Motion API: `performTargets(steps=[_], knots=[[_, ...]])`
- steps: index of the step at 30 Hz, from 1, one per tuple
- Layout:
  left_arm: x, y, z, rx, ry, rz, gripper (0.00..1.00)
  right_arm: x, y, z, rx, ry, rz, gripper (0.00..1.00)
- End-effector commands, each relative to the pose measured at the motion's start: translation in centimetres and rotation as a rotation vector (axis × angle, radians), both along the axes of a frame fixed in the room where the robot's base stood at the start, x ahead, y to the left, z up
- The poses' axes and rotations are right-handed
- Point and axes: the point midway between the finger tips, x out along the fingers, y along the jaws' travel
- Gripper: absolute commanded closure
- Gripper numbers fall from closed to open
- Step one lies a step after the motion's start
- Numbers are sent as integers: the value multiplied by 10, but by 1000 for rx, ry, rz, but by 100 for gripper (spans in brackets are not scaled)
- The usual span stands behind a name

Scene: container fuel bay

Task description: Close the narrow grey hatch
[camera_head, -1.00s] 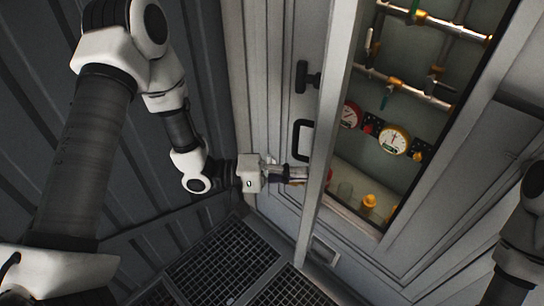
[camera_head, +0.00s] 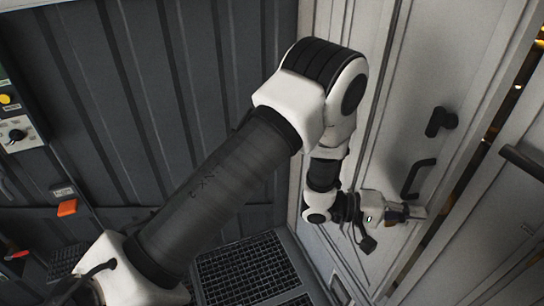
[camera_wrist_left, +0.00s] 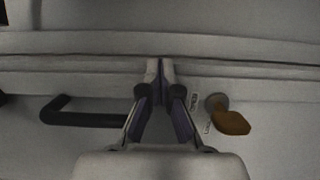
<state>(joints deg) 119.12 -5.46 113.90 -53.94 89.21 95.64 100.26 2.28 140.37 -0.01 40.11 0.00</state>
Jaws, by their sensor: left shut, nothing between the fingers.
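The narrow grey hatch (camera_head: 398,125) stands at the right in the head view, ajar, with a dark gap along its right edge. It carries a black bar handle (camera_head: 418,178) and a black latch knob (camera_head: 440,122) above it. My left gripper (camera_head: 420,212) is shut and empty, its fingertips at the hatch face just below the handle. In the left wrist view the closed fingertips (camera_wrist_left: 160,68) lie near a long ridge. The black handle (camera_wrist_left: 88,113) is left of them and an amber tab (camera_wrist_left: 231,122) is right. Contact cannot be told. My right gripper is out of view.
Through the gap, a few brassy fittings (camera_head: 518,87) show. A pale panel with a dark bar (camera_head: 522,160) stands right of the gap. A dark ribbed wall (camera_head: 180,80) is behind my left arm. Floor grating (camera_head: 245,270) lies below. Controls (camera_head: 17,133) are at the far left.

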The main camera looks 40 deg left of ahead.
Motion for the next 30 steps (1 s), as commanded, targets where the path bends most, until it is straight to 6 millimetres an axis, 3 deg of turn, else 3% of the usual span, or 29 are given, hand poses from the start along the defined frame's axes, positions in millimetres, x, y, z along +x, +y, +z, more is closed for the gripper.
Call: performTargets(steps=[10, 30], knots=[[29, -24, 0, 1, 1, -2, 100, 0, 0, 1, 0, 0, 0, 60], [32, -27, 0, 0, 1, -2, 100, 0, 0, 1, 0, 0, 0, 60]])
